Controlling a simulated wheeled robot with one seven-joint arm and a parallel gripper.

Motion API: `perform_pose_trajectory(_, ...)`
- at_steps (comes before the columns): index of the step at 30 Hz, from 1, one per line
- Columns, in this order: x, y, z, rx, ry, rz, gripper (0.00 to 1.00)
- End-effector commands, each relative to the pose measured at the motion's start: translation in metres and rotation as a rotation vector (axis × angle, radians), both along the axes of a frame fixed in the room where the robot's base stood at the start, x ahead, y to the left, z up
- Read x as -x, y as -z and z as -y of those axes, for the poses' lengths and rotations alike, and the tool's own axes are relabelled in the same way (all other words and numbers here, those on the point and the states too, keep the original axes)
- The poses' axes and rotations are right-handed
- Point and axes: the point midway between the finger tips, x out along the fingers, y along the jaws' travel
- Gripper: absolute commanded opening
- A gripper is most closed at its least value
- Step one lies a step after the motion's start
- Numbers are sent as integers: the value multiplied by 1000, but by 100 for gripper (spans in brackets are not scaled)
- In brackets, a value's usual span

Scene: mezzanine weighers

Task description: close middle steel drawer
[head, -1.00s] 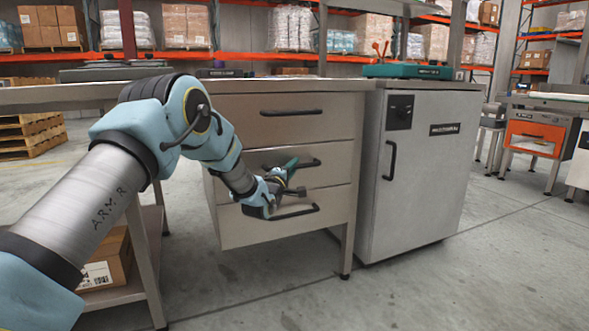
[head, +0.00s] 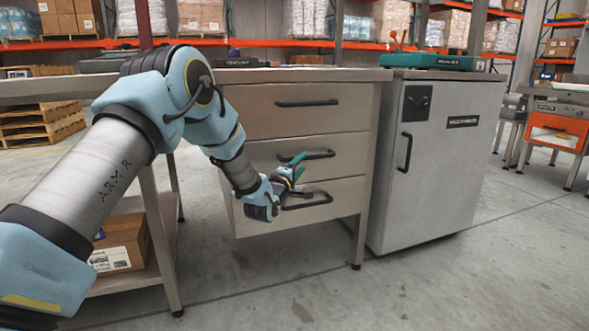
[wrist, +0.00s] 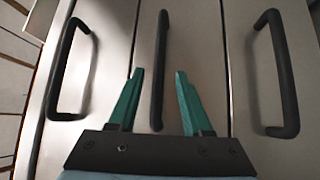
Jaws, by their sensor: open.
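The middle steel drawer (head: 345,152) is a plain grey front in a stack of three, between the top drawer (head: 262,112) and the bottom drawer (head: 255,216). How far it stands out is hard to tell. Its dark bar handle (head: 322,154) is partly behind my gripper (head: 298,166). In the wrist view my gripper (wrist: 159,74) is open, with its two green fingers apart. The middle handle (wrist: 160,55) lies between and beyond them, lined up with the gap. I cannot tell whether the fingers touch it. The gripper holds nothing.
The drawers hang under a steel workbench (head: 300,75). A grey cabinet (head: 445,160) stands close on the right. A lower shelf with a cardboard box (head: 122,243) is at the left, near my arm. The floor (head: 420,295) in front is clear.

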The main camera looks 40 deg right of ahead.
Motion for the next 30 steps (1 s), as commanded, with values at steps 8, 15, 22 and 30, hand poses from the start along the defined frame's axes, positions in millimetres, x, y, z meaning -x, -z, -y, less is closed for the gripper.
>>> perform_pose_trajectory(8,18,6,-42,-2,1,-1,50)
perform_pose_trajectory(15,22,7,-52,1,0,0,50)
perform_pose_trajectory(22,22,8,-52,1,0,0,50)
perform_pose_trajectory(30,21,8,-53,-3,-2,2,50)
